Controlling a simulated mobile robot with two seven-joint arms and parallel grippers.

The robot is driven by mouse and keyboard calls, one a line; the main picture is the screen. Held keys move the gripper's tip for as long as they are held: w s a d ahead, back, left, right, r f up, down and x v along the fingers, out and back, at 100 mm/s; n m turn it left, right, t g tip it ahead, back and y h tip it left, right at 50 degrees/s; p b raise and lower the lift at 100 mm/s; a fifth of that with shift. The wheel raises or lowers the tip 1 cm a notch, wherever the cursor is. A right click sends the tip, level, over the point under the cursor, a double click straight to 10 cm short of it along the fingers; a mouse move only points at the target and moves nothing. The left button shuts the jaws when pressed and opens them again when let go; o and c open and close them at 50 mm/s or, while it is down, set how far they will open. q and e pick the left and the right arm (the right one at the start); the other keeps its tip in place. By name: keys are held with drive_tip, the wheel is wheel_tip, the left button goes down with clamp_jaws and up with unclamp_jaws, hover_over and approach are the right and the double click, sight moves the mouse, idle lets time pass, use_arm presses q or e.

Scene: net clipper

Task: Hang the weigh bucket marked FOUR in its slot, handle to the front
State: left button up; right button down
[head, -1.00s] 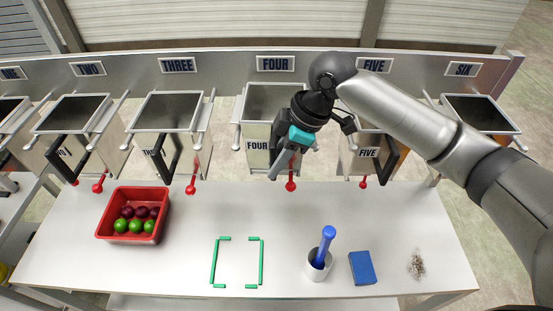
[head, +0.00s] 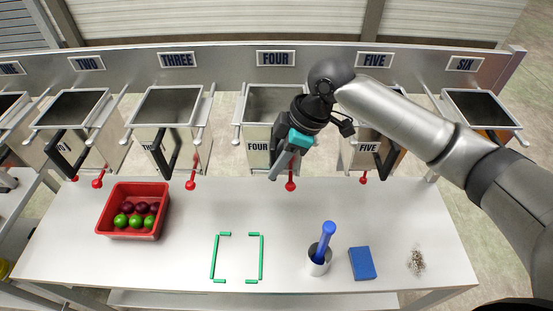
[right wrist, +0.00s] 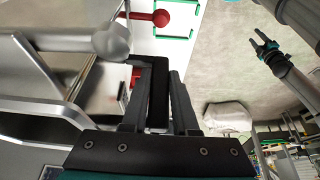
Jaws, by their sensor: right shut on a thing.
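The weigh bucket FOUR (head: 258,158) is a pale metal box with an open top, upright below the FOUR sign (head: 275,58), between the rails of that slot. Its marked face points to the front. My right gripper (head: 281,158) is at its front right, shut on the bucket's black handle, which the gripper mostly hides in the head view. In the right wrist view the black handle (right wrist: 158,95) stands between the fingers. I cannot tell whether the bucket's weight rests on the rails. My left gripper (right wrist: 259,43) shows small in the right wrist view, fingers apart and empty.
Bucket THREE (head: 160,145) and bucket FIVE (head: 362,147) hang on either side. Red-knobbed levers, one (head: 290,186) near bucket FOUR, stick out above the white table (head: 190,262). A red bin (head: 112,229), green corner marks (head: 262,258), a cup (head: 318,264) and a blue block (head: 362,263) are there.

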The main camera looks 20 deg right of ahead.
drive_tip(key=shift+r, duration=0.1)
drive_tip(key=c, duration=0.6)
unclamp_jaws()
drive_tip(key=b+v, duration=0.1)
drive_tip(key=v, duration=1.4)
